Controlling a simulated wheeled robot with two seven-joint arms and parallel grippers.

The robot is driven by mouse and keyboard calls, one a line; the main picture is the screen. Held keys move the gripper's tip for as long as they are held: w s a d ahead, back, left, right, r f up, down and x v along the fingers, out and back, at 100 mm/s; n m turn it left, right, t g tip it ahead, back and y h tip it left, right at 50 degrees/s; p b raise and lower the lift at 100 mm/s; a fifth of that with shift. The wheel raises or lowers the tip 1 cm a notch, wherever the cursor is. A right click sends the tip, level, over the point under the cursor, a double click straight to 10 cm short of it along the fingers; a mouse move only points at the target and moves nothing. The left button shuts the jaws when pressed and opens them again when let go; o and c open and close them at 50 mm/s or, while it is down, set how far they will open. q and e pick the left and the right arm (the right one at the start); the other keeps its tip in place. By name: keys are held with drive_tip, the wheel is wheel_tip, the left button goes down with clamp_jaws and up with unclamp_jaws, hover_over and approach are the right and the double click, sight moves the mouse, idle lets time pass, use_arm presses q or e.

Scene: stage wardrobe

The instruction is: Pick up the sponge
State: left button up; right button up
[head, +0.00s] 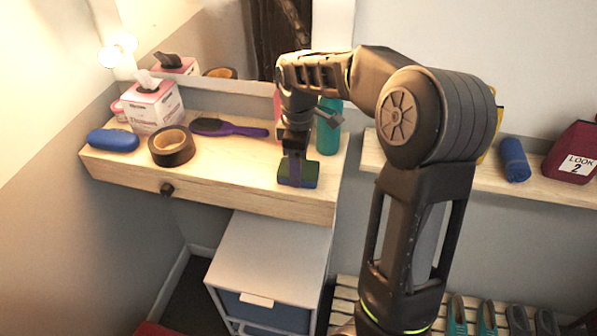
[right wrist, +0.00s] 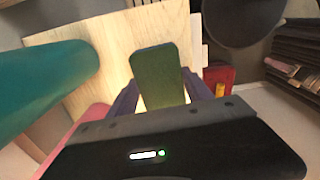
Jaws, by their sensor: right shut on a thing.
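The sponge (head: 311,174) is a small dark green block at the front right of the wooden dressing shelf. My right gripper (head: 296,160) points down over it and is shut on it. In the right wrist view the green face of the sponge (right wrist: 158,72) stands out between the two purplish fingers. The fingers hide part of its sides. Whether it touches the shelf or is just clear of it, I cannot tell. My left gripper is not in view.
The shelf (head: 240,188) also holds a teal bottle (head: 328,132) close behind the gripper, a purple hairbrush (head: 228,128), a brown tape roll (head: 171,146), a blue case (head: 113,140) and a tissue box (head: 153,107). A white drawer unit (head: 268,256) stands below. The shelf front between tape and sponge is clear.

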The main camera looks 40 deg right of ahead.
drive_tip(key=c, duration=0.6)
wheel_tip(320, 180, up, 10)
idle(0.4)
idle(0.4)
drive_tip(key=o, duration=0.8)
drive_tip(key=c, duration=0.7)
